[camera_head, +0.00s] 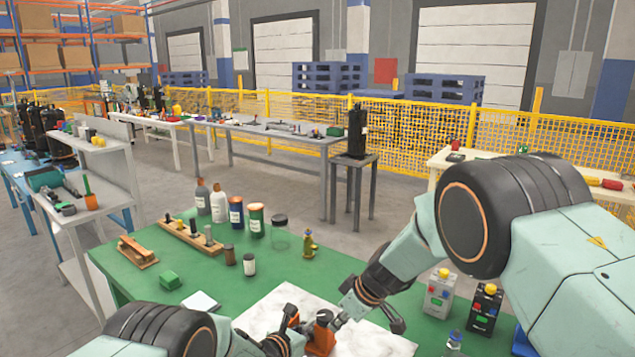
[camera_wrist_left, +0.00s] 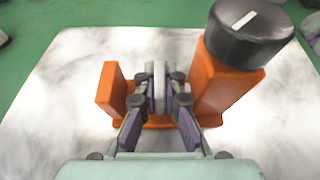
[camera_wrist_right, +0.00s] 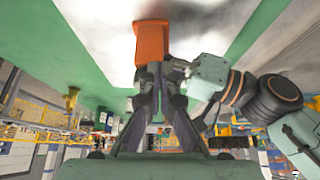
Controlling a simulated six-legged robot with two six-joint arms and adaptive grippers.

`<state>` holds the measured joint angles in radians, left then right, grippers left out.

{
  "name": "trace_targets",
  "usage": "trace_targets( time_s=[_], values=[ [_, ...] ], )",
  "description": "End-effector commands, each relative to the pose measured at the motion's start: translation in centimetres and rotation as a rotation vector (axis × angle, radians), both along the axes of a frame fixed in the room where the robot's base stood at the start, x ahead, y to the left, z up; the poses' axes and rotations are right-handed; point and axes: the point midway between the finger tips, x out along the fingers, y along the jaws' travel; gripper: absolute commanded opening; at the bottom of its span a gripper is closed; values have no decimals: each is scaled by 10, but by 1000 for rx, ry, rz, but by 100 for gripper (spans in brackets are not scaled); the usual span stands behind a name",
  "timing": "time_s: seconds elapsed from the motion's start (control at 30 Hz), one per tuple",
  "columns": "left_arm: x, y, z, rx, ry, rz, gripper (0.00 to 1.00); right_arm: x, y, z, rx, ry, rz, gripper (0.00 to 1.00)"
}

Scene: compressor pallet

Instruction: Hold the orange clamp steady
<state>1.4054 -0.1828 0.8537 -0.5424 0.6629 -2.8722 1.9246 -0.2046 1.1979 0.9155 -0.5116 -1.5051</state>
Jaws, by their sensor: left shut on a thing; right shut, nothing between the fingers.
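The orange clamp (camera_head: 321,341) stands on a white marbled sheet (camera_head: 378,340) at the front of the green table. In the left wrist view its two orange uprights (camera_wrist_left: 228,88) rise from a low base, and a black knob (camera_wrist_left: 250,30) tops the right one. My left gripper (camera_wrist_left: 158,102) is shut on the clamp's middle part between the uprights; a grey piece shows between the fingers. My right gripper (camera_wrist_right: 160,68) is shut and empty, its tips close to an orange block (camera_wrist_right: 152,42) of the clamp. I cannot tell whether they touch it.
Behind the clamp on the green table (camera_head: 290,275) are a small brass-coloured fitting (camera_head: 309,244), a clear jar (camera_head: 280,236), several bottles and a wooden rack (camera_head: 190,238). Two boxy units (camera_head: 440,292) stand to the right, beyond my right arm. The sheet around the clamp is mostly bare.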

Motion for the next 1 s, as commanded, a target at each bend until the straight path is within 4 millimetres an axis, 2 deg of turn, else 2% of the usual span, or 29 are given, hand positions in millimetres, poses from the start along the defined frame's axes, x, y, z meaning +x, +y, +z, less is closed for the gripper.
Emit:
trace_targets(
  time_s=[0.7,1.0],
  values=[
    [1,-1,2,-2,-4,-1,0,5,3,0,0,0,1,0],
    [0,-2,2,-1,-4,-3,0,9,-1,0,1,-1,-1,0]
  ],
)
